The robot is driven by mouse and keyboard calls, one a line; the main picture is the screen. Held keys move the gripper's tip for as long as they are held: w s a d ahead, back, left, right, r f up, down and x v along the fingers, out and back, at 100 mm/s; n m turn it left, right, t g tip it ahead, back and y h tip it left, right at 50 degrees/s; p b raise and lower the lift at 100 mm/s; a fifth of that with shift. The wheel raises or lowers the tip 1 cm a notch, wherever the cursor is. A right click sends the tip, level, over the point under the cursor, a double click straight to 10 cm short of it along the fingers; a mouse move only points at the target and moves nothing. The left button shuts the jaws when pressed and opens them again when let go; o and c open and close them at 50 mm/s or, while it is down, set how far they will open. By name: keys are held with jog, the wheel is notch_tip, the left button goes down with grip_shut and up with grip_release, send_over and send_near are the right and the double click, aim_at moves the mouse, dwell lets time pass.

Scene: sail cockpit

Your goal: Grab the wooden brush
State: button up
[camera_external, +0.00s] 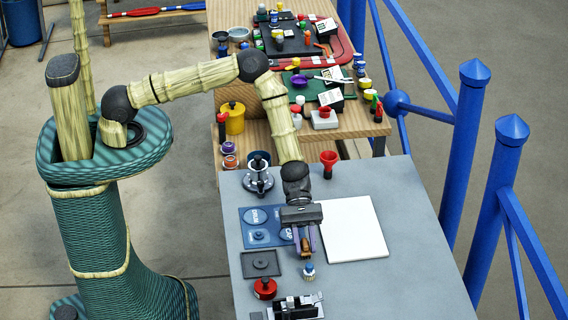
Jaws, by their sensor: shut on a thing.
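My gripper (306,242) points down over the grey table, just left of the white board. Its jaws are shut on a small brown, wood-coloured thing (305,245), which looks like the wooden brush. Only a small part of it shows between the purple-grey fingers, and the rest is hidden. I cannot tell whether it touches the table.
A white board (352,229) lies right of my gripper and a blue mat (252,216) lies left. A small blue-and-white bottle (309,272) stands just in front. A red pot (265,288), a black device (295,307) and a red funnel (328,160) are nearby. The table's right side is clear.

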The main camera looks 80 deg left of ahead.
aim_at(306, 245)
notch_tip(306, 245, up, 9)
jog(key=shift+f+b, duration=0.15)
jog(key=shift+b, duration=0.55)
